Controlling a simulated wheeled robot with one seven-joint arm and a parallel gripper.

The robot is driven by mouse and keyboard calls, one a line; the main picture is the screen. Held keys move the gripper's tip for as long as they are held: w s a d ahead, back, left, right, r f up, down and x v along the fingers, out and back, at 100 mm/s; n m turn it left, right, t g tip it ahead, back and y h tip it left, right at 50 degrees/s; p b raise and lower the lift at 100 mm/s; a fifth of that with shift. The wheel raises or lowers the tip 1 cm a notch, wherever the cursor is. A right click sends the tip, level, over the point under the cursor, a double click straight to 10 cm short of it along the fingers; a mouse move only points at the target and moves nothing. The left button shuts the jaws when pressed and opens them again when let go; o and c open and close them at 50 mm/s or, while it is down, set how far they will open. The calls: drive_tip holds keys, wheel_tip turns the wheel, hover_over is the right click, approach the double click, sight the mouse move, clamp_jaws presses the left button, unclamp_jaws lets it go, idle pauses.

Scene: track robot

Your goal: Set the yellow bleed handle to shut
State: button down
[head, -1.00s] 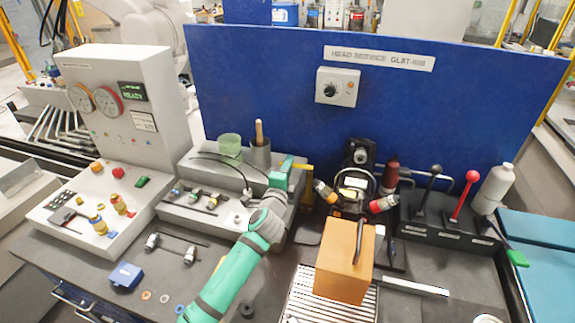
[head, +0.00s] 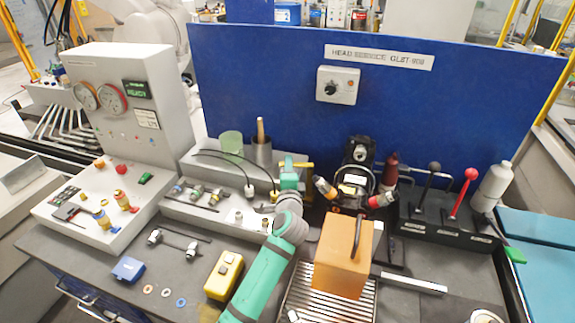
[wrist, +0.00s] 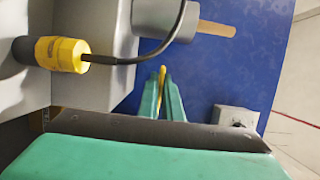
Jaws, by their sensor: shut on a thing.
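The yellow bleed handle (head: 304,165) shows in the head view as a short bar pointing right from my gripper (head: 289,178), at the foot of the blue panel. My green arm hides what is below it. In the wrist view, a thin yellow strip, the handle (wrist: 162,76), shows between the green fingers of my gripper (wrist: 163,92). My gripper is shut on it. How the handle joins its valve is hidden.
A yellow and black connector (wrist: 62,54) with a black hose is close at left in the wrist view. An orange block (head: 340,255) stands right of my arm. A yellow box (head: 224,277) and a blue box (head: 128,269) lie at front left.

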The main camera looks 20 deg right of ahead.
drive_tip(key=shift+s+d+n+y, duration=0.2)
drive_tip(key=shift+s+n+y, duration=0.35)
drive_tip(key=shift+y, duration=0.35)
drive_tip(key=shift+s+a+n+t+y, duration=0.15)
drive_tip(key=shift+n+t+y, duration=0.15)
drive_tip(key=shift+n+y, duration=0.25)
drive_tip(key=c, duration=1.9)
unclamp_jaws()
drive_tip(key=shift+c, duration=0.2)
drive_tip(key=shift+a, duration=0.15)
